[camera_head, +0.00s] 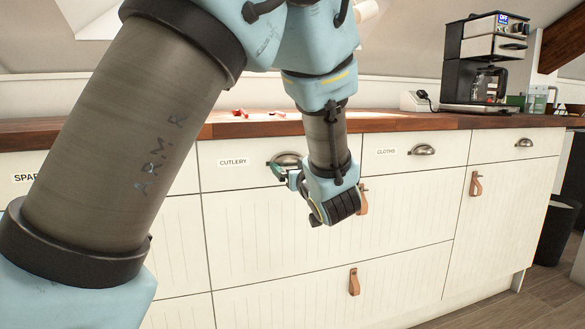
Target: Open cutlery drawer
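The cutlery drawer (234,179) is a white drawer front under the wooden worktop, with a "CUTLERY" label on its left part. It sits flush with its neighbours and looks shut. Its metal cup handle (287,159) shows just left of my forearm. My gripper (284,176) is at the lower edge of this handle, very near or touching it. The fingers are small and partly hidden by my wrist, so I cannot tell whether they are open or closed on the handle.
The cloths drawer (390,165) is to the right, with its own cup handle (422,150). Leather pulls (354,281) hang on the fronts below. The worktop (400,122) carries a coffee machine (485,65) at right and small red items (240,113). A dark bin (556,234) stands far right.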

